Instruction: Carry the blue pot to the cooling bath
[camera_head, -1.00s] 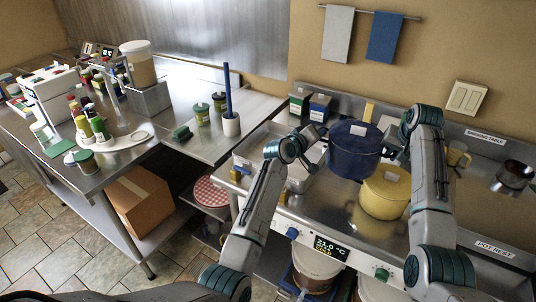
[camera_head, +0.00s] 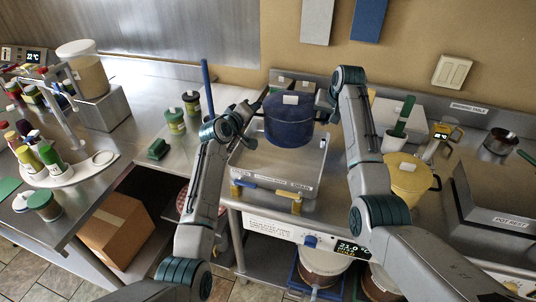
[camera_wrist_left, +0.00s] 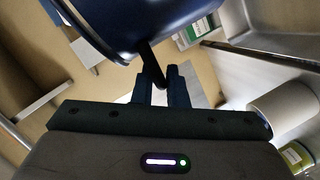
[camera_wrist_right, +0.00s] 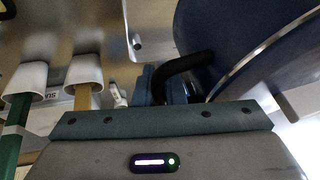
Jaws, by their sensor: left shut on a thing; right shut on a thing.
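The blue pot (camera_head: 289,128), with a white label, hangs upright between my two grippers. My left gripper (camera_head: 257,107) is shut on its left handle; the black handle (camera_wrist_left: 150,62) shows between the fingers in the left wrist view. My right gripper (camera_head: 327,102) is shut on its right handle, a black loop (camera_wrist_right: 182,66) in the right wrist view. A rectangular metal basin (camera_head: 262,194), which may be the cooling bath, lies below the pot. The pot covers its far part. I cannot tell how high the pot is above it.
A yellow pot (camera_head: 408,182) stands to the right, close to my right arm. A white cup with green-handled tools (camera_head: 394,142) is behind it. Green jars (camera_head: 175,121) and a blue-handled brush (camera_head: 206,85) stand left of the basin. A small dark pot (camera_head: 498,143) is far right.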

